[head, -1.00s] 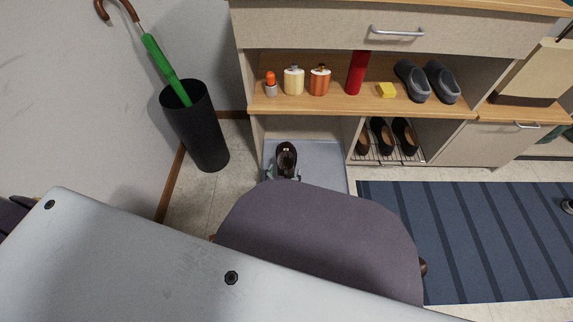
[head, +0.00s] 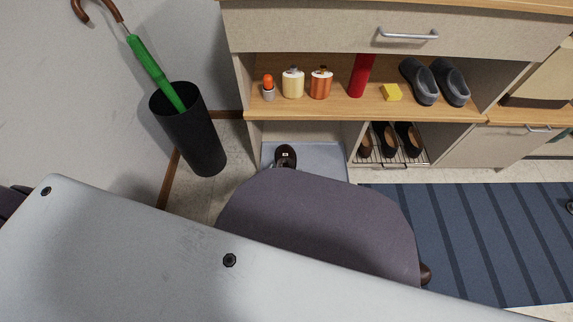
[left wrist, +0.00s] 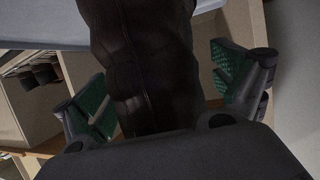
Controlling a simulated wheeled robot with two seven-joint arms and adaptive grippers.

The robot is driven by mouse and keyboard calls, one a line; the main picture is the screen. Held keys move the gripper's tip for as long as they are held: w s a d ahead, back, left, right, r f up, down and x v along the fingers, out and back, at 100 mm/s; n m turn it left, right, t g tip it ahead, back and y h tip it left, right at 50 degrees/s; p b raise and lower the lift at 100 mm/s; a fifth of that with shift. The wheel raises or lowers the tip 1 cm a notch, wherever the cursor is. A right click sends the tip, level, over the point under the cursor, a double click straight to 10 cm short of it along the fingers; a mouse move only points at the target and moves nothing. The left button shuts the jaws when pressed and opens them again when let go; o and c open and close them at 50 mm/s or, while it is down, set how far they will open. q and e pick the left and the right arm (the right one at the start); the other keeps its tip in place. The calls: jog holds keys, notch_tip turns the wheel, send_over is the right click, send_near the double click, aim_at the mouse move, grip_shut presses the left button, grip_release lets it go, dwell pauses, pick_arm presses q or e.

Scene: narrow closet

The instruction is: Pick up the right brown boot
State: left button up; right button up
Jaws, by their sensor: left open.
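A dark brown boot (head: 286,153) stands in the low floor-level opening of the cabinet, over a blue-grey mat (head: 325,160). In the head view only its top shows; its lower part is hidden. The left wrist view shows the dark boot shaft (left wrist: 145,65) large and close. My left gripper (left wrist: 163,92) is open, with one green-padded finger on each side of the shaft. Gaps show between the pads and the boot. My left gripper is hidden in the head view. A second boot and my right gripper are not visible.
The shelf (head: 340,107) above holds flasks, a red cylinder (head: 361,76), a yellow block and grey clogs (head: 434,82). A rack with dark shoes (head: 390,140) stands right of the boot. A black umbrella bin (head: 190,135) stands left. A striped rug (head: 470,235) lies right.

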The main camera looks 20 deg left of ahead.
pick_arm(q)
jog(key=shift+w+f, duration=0.1)
jog(key=c, duration=2)
